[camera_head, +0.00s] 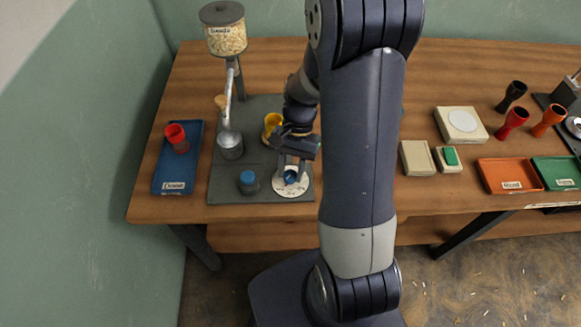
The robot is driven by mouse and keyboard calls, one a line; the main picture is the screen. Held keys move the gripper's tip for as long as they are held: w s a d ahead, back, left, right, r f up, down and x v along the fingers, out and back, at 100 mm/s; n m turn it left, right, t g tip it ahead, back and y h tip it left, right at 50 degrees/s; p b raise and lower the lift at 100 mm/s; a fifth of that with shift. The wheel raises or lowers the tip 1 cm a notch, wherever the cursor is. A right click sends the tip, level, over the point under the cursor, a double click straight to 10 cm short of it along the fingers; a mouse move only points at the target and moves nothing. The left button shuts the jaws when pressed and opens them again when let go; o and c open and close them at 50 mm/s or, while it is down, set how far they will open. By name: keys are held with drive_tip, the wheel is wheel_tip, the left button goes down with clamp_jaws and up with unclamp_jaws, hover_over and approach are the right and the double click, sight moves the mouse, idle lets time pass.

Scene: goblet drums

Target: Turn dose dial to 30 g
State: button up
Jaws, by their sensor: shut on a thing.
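The fingers partly cover the knob. The marks on the scale are too small to read, so I cannot tell which value the knob points to.
A hopper of beads (226,36) rises behind. A blue tray (166,181) with a red goblet (177,137) lies left.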

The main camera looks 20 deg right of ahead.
drive_tip(key=shift+m+t+y, duration=0.3)
drive_tip(key=shift+m, duration=0.8)
drive_tip(key=o, duration=1)
drive_tip(key=shift+c, duration=0.2)
drive_tip(key=shift+r, duration=0.1)
drive_tip(key=v, duration=1)
drive_tip(key=shift+d+r, duration=0.2)
drive_tip(key=shift+r, duration=0.1)
